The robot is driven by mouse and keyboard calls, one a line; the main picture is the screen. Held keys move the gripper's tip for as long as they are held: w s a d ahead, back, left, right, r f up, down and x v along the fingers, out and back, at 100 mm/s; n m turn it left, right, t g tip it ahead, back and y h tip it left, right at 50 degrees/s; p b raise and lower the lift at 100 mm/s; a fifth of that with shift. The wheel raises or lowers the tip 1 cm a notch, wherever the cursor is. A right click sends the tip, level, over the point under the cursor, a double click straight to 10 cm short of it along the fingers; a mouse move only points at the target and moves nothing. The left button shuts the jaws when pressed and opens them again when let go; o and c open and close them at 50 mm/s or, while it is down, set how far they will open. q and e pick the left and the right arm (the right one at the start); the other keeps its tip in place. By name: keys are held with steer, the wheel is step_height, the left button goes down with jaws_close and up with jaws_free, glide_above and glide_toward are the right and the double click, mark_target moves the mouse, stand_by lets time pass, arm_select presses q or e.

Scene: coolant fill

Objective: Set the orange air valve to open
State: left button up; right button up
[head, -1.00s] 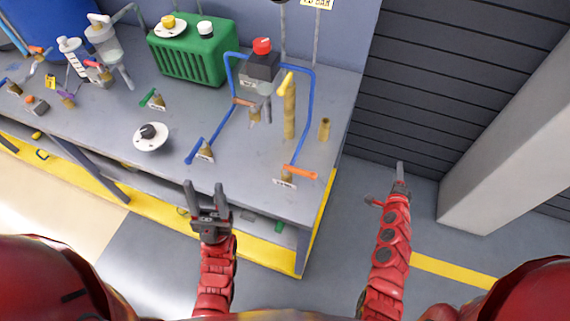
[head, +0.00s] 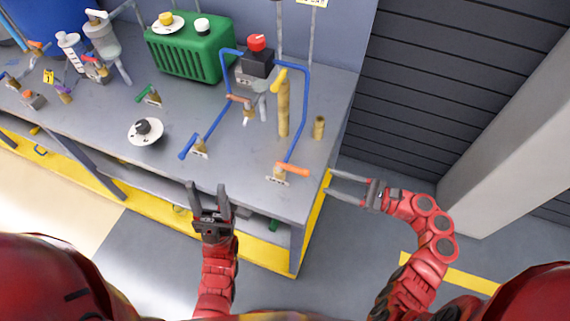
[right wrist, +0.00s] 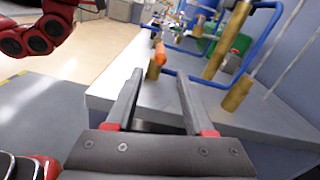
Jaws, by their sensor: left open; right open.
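The orange air valve handle (head: 293,170) sits on a brass body with a white tag (head: 278,179), near the front right corner of the bench. The blue hose runs down to it. My right gripper (head: 334,183) is open and empty, just off the bench's right edge, with its fingers pointing left towards the valve. In the right wrist view the orange handle (right wrist: 160,53) stands beyond the open fingertips (right wrist: 158,75), apart from them. My left gripper (head: 208,188) is open and empty in front of the bench's front edge.
A grey pillar (head: 505,130) stands at the right. The floor between is clear.

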mark_target(283, 165)
steer(key=p+x, duration=0.2)
steer(key=x, duration=1.2)
steer(key=shift+w+a, duration=0.15)
steer(key=shift+a, duration=0.2)
steer(key=shift+c, duration=0.2)
jaws_close()
steer(key=shift+d, duration=0.1)
stand_by(0.3)
